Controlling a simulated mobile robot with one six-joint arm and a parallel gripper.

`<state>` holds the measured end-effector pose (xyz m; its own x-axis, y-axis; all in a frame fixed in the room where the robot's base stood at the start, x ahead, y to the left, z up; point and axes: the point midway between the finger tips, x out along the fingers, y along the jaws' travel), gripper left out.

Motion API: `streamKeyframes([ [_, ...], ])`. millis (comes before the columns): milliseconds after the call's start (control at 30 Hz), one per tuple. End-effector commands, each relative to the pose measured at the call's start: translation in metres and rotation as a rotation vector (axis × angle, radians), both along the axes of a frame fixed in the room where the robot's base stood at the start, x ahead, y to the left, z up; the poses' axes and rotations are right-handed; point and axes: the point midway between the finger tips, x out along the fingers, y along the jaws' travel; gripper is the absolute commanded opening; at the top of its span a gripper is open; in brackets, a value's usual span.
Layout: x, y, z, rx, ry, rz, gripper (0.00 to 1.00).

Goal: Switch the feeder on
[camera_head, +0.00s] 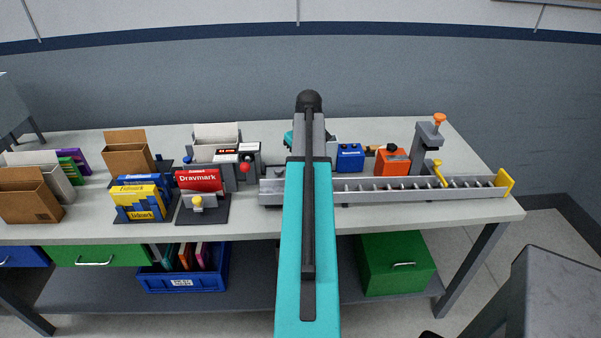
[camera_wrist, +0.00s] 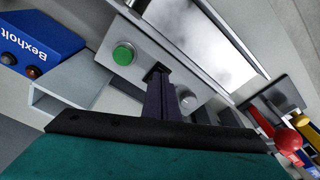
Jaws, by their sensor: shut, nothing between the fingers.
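In the wrist view a light grey panel (camera_wrist: 100,35) carries a round green button (camera_wrist: 123,54) and a pale grey round knob or button (camera_wrist: 188,103). I take this panel to be the feeder's. My gripper (camera_wrist: 158,70) is shut and empty, its dark fingers pointing at the panel between the two controls. The fingertips are just right of the green button and apart from it in the picture; I cannot tell whether they touch the panel. In the head view my teal arm hides the gripper and most of the panel.
A blue Bexholt box (camera_wrist: 38,45) is beside the panel; in the head view a blue box (camera_head: 350,157) and an orange box (camera_head: 392,160) stand right of my arm. A red ball knob (camera_head: 245,167) is left. A grey conveyor trough (camera_head: 400,187) runs along the bench front.

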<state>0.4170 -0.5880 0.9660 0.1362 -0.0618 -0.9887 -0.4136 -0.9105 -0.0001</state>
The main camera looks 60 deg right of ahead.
Motion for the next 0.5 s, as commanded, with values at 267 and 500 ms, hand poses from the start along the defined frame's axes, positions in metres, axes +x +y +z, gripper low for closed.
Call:
streamKeyframes([
  [267, -0.0002, 0.0, -0.0031, 0.0, 0.0, 0.0, 0.0],
  [500, -0.0002, -0.0001, -0.0054, 0.0, 0.0, 0.0, 0.0],
])
